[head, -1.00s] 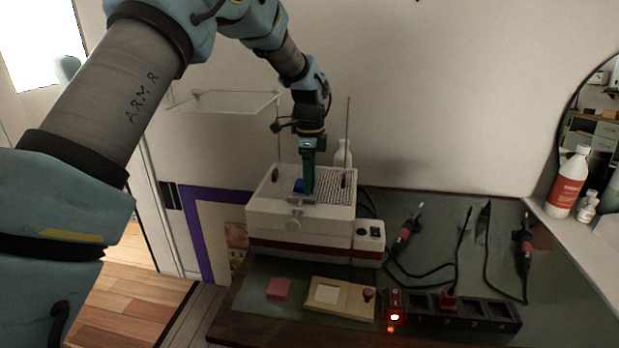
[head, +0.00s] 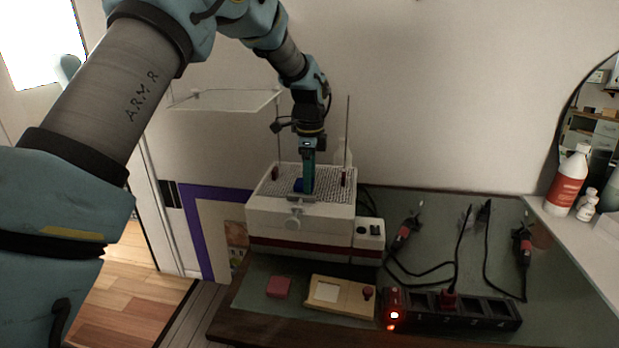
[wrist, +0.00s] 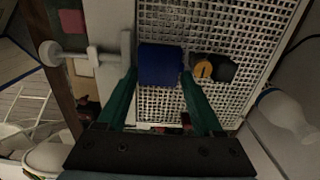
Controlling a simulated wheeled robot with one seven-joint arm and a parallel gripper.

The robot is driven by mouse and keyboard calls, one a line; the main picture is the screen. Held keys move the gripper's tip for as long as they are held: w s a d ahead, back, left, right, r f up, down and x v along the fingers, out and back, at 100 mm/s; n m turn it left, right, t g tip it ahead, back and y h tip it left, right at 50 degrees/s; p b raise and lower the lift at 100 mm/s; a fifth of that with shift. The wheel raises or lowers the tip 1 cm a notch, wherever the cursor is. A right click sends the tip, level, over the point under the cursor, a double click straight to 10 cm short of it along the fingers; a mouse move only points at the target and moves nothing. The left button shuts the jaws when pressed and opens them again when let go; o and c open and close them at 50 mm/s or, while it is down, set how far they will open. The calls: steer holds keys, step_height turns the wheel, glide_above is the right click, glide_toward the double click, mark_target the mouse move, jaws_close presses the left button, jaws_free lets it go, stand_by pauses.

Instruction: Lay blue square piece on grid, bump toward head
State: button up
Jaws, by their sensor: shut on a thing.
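The blue piece (wrist: 160,64) is between the fingertips of my gripper (wrist: 160,80) in the wrist view, directly over or on the white grid (wrist: 215,35). I cannot tell whether it touches the grid, and its bump is not clear. In the head view the blue piece (head: 299,184) shows just left of my gripper (head: 308,190), low over the grid (head: 330,182) on top of the white box-shaped machine. The gripper is shut on the piece. A round black and yellow part (wrist: 213,68) lies close to the right of the piece in the wrist view.
A clamp with a white knob (wrist: 52,52) borders the grid. Two thin upright rods (head: 347,140) rise from the machine (head: 300,222). A white bottle (wrist: 285,112) stands beside the grid.

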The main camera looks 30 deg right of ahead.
steer(key=o, duration=1.5)
steer(key=shift+w+r, duration=0.1)
steer(key=shift+w+r+p, duration=0.15)
steer(key=shift+r+p, duration=0.45)
steer(key=shift+r, duration=0.15)
steer(key=shift+a+r+p, duration=0.15)
steer(key=shift+r+p, duration=0.25)
steer(key=shift+r, duration=0.3)
steer(key=shift+s+r+p, duration=0.15)
steer(key=shift+r+p, duration=0.7)
steer(key=shift+r, duration=0.15)
steer(key=shift+s+r+p, duration=0.1)
steer(key=shift+r+p, duration=0.75)
steer(key=shift+r, duration=0.15)
steer(key=shift+s, duration=0.15)
